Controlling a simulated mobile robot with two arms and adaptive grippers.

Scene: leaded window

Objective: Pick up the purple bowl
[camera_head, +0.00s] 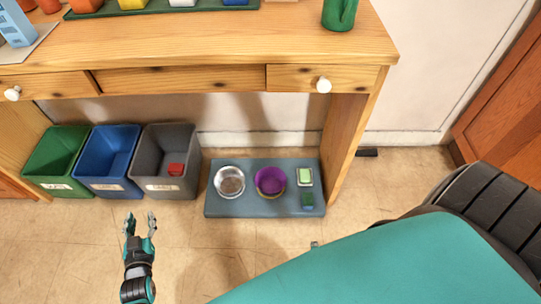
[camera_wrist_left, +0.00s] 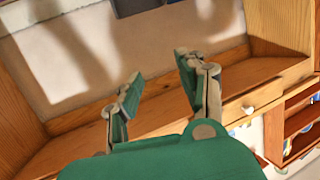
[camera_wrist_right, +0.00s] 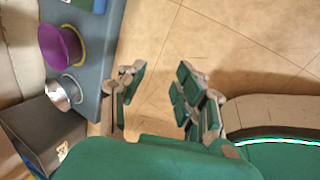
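The purple bowl (camera_head: 270,181) stands on a blue-grey mat (camera_head: 237,207) on the floor under the wooden desk. It also shows at the upper left of the right wrist view (camera_wrist_right: 60,46). My left gripper (camera_head: 140,222) is open and empty over the floor, left of the mat and in front of the bins; its spread fingers also show in the left wrist view (camera_wrist_left: 156,84).
A metal bowl (camera_head: 229,181) stands left of the purple bowl, and a small green-and-white item (camera_head: 305,176) right of it. Green, blue and grey bins (camera_head: 165,152) stand at left. The desk (camera_head: 200,50) overhangs the mat. Floor in front is clear.

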